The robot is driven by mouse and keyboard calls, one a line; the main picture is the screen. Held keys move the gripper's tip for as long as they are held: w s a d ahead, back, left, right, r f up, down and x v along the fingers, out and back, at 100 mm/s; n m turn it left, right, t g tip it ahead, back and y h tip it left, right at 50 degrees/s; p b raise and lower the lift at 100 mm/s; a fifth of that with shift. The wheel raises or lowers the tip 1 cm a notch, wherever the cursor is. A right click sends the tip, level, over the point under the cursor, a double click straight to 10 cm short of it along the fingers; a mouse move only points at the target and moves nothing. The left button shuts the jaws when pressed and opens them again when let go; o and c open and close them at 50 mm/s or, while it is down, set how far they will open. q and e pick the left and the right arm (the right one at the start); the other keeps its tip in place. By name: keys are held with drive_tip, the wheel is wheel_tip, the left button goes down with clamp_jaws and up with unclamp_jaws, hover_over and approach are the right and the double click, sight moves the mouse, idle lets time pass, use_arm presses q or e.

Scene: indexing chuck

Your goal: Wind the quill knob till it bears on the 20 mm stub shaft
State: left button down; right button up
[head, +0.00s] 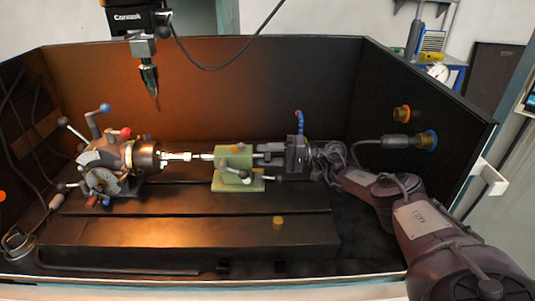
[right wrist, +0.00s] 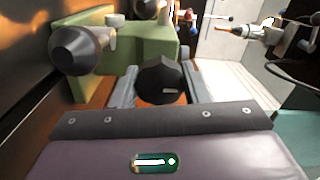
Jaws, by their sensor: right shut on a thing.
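The green tailstock (head: 233,178) stands right of the chuck (head: 146,157) on the dark bed. The bright stub shaft (head: 176,156) points from the chuck toward the tailstock's quill (head: 204,156); whether they touch is too small to tell. My right gripper (head: 270,154) reaches in from the right, behind the tailstock. In the right wrist view the black quill knob (right wrist: 160,80) sits between its two grey fingers, and the gripper is shut on it. The green tailstock body (right wrist: 110,48) is just beyond. My left gripper is not in view.
A spindle with a pointed tool (head: 149,80) hangs above the chuck. Lever handles with colored balls stick out around the chuck. A black ball-ended handle (right wrist: 75,48) stands out beside the tailstock. Dark enclosure walls surround the bed; its front is mostly clear.

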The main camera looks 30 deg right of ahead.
drive_tip(key=m+p, duration=0.1)
drive_tip(key=m, duration=0.2)
drive_tip(key=m+p, duration=0.1)
drive_tip(key=m, duration=0.3)
drive_tip(key=m+p, duration=0.1)
drive_tip(key=m, duration=0.2)
drive_tip(key=shift+m+p, duration=0.3)
drive_tip(key=shift+m, duration=0.1)
drive_tip(key=m+p, duration=0.1)
drive_tip(key=m, duration=0.2)
drive_tip(key=shift+m, duration=0.3)
drive_tip(key=m, duration=0.3)
drive_tip(key=shift+f+m, duration=0.1)
drive_tip(key=shift+m, duration=0.2)
drive_tip(key=m, duration=0.2)
drive_tip(key=shift+s+m+p, duration=0.1)
drive_tip(key=shift+m+p, duration=0.3)
drive_tip(key=m, duration=0.5)
drive_tip(key=shift+a+m, duration=0.1)
drive_tip(key=shift+m, duration=0.3)
